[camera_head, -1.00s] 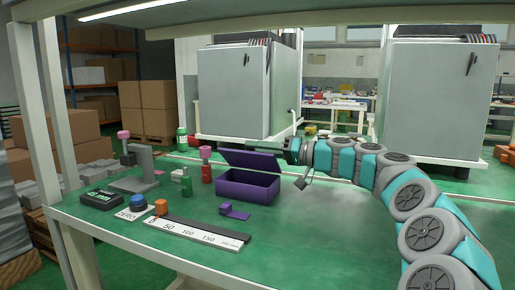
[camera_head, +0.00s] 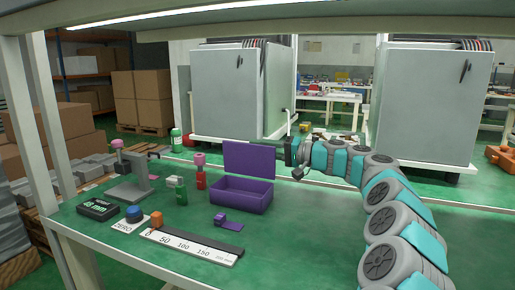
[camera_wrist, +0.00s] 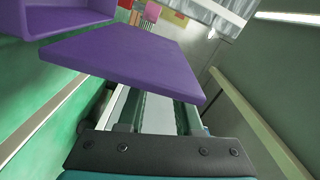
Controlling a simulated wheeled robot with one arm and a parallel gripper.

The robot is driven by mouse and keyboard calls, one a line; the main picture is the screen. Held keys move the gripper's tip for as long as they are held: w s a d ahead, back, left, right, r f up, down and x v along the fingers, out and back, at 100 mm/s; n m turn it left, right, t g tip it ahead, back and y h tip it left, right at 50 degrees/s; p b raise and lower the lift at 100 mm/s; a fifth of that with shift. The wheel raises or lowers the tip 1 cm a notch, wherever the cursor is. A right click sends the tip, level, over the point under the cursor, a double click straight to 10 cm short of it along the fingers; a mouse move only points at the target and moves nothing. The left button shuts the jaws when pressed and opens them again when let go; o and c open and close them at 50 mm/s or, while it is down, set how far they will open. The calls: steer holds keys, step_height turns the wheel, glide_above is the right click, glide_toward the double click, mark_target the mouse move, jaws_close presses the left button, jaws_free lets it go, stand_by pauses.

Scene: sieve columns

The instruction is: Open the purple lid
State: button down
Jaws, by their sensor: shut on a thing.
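The purple lid (camera_head: 249,159) stands raised, near upright, at the back edge of the purple box (camera_head: 240,203). The box is open at the top and sits on the green table. In the wrist view the lid (camera_wrist: 130,58) spans the upper left, and part of the box (camera_wrist: 60,14) shows in the top left corner. My gripper (camera_head: 283,153) is at the lid's right edge, shut on the lid. In the wrist view its fingers (camera_wrist: 160,112) reach to the lid's near edge, and their tips are partly hidden by it.
Left of the box stand a red pink-topped piece (camera_head: 200,178), a green piece (camera_head: 180,193) and a grey stand (camera_head: 131,186). In front lie a small purple part (camera_head: 222,220) and a white scale (camera_head: 190,247). The right of the table is clear apart from my arm.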

steer(key=shift+w+d+f, duration=0.15)
steer(key=shift+w+f, duration=0.1)
steer(key=shift+w, duration=0.15)
steer(key=shift+f, duration=0.3)
steer(key=c, duration=0.9)
jaws_free()
steer(key=shift+w, duration=0.1)
steer(key=o, duration=0.3)
steer(key=shift+r, duration=0.15)
